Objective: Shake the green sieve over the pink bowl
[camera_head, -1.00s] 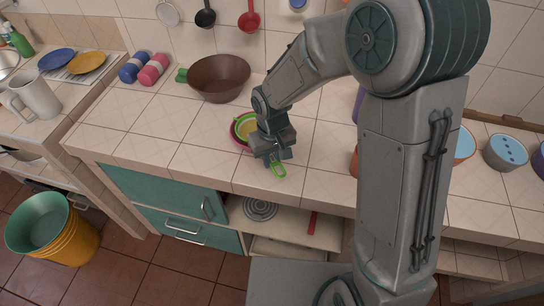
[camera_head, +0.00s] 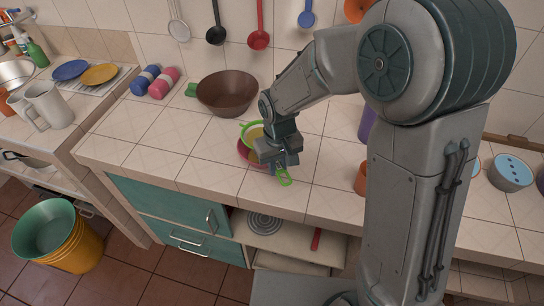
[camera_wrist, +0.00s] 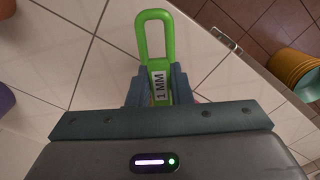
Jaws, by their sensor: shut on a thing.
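The green sieve (camera_head: 249,126) has a green rim and a yellowish inside. It is over the pink bowl (camera_head: 243,152), with its rim showing above and to the right of the bowl's visible left edge. The gap between them is hard to judge. My gripper (camera_head: 278,167) is shut on the sieve's handle, whose looped end sticks out toward the counter's front. In the wrist view my gripper (camera_wrist: 158,85) pinches the handle (camera_wrist: 155,14) by a label reading "1 MM". My gripper hides much of the bowl and part of the sieve.
A brown pan (camera_head: 228,92) stands behind. Blue (camera_head: 145,80) and pink (camera_head: 164,82) rolled items lie at the back left. An orange cup (camera_head: 361,179) stands to the right, partly behind my arm. The counter left of the bowl is clear.

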